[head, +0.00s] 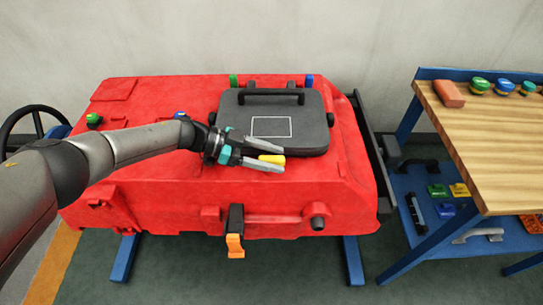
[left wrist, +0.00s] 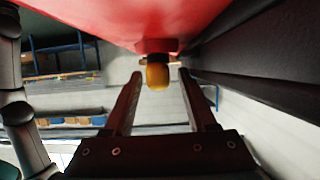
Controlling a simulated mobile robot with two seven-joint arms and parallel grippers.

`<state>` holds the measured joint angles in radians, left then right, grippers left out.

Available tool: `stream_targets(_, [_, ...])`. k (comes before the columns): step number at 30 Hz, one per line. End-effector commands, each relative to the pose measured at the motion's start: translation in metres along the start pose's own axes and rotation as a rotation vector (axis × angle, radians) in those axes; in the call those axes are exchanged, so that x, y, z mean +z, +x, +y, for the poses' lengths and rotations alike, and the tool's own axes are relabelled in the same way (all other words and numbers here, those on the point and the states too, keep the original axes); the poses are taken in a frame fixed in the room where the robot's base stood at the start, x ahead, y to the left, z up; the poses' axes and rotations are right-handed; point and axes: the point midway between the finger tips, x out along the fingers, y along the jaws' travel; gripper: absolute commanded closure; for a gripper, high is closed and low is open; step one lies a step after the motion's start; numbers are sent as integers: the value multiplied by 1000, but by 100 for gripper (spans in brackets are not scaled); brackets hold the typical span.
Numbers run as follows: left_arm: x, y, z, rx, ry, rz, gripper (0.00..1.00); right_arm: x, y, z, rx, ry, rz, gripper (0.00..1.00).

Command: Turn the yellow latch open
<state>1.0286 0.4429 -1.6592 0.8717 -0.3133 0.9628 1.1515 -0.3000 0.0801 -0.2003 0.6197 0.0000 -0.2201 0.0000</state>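The yellow latch (head: 271,159) is a small rounded tab at the front edge of the dark grey lid (head: 290,125) on the red tank (head: 170,180). My left gripper (head: 281,157) is open, with one finger on each side of the latch. In the left wrist view the latch (left wrist: 157,75) hangs between the fingertips, with a gap visible to either side. I cannot tell exactly how deep it sits between the fingers. My right gripper is not in view.
The lid has a black handle (head: 262,92) and blue and green tabs behind it. An orange-tipped black clasp (head: 235,240) hangs on the tank's front. A wooden workbench (head: 480,140) with several small items stands to the right. The floor in front is clear.

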Motion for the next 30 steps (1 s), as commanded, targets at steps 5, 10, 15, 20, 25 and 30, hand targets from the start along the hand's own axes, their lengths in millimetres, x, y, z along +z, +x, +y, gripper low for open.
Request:
stream_targets(5, [1,-1,0,-1,-1,-1,43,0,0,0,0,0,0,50])
stream_targets(10, [1,-8,-1,-3,-2,-2,43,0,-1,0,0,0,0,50])
stream_targets(15, [0,-39,-2,-7,-2,-2,43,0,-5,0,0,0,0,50])
stream_targets(20, [0,-79,-1,-6,-1,-3,43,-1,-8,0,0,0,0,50])
stream_targets(25, [1,-116,-1,-5,-1,-3,43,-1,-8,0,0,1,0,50])
stream_targets(30, [1,-141,-1,-3,-1,-1,43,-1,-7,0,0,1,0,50])
